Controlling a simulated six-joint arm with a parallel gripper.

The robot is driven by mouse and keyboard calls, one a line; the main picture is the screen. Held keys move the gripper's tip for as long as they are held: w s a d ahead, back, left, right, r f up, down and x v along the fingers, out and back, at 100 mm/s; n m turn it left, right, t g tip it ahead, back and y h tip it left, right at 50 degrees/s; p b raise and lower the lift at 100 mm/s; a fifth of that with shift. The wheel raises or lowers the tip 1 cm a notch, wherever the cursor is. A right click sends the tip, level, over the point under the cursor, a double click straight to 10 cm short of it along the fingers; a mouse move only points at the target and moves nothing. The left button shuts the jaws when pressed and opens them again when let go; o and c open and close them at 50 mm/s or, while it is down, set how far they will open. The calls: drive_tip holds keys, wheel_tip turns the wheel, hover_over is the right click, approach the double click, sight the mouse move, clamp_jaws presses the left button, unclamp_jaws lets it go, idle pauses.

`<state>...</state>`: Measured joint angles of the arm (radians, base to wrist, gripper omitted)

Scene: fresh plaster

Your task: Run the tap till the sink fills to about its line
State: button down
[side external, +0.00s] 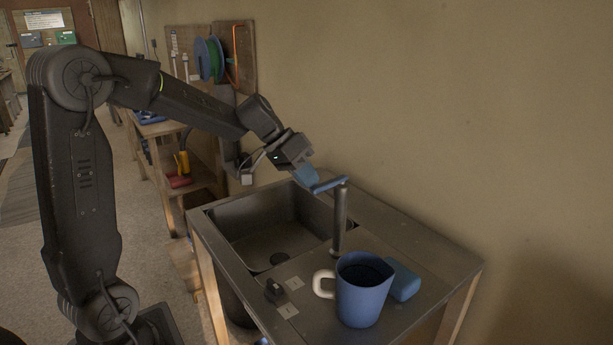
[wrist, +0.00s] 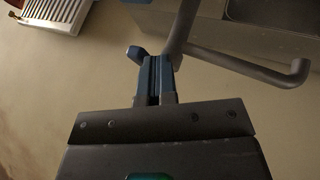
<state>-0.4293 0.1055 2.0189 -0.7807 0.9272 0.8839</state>
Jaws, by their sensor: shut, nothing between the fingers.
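The steel sink (side external: 232,218) is set in a counter; its dark drain shows, and I see no water stream or fill line. The grey tap (side external: 340,222) stands at the sink's right edge with a blue lever (side external: 329,185) on top. In the wrist view, the tap's grey spout (wrist: 245,67) reaches right, and the lever's blue end (wrist: 135,53) shows left of my fingertips. My gripper (side external: 307,175) is shut and empty, its blue fingers (wrist: 156,64) at the lever. I cannot tell whether they touch it.
A blue jug (side external: 362,297) with a pale handle stands on the counter's front, beside a blue block (side external: 403,280). A small black knob (side external: 275,290) sits near two labels. The wall (side external: 450,120) rises close behind the tap. A white slatted thing (wrist: 52,12) shows in the wrist view.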

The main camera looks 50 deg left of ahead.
sight(320, 188)
drive_tip(key=d+n+y, duration=0.1)
drive_tip(key=n, duration=0.1)
drive_tip(key=d+n+t+y, duration=0.1)
drive_tip(key=d+n, duration=0.1)
drive_tip(key=shift+s+d+t, duration=0.15)
drive_tip(key=shift+t, duration=0.15)
drive_tip(key=w+d+n+y, duration=0.3)
drive_tip(key=w+d+n, duration=0.2)
drive_tip(key=d, duration=0.1)
drive_tip(key=shift+d+t, duration=0.3)
idle(0.6)
drive_tip(key=shift+w, duration=0.15)
idle(0.4)
drive_tip(key=s+d+r, duration=0.4)
drive_tip(key=s+r, duration=0.4)
drive_tip(key=s, duration=0.1)
idle(4.3)
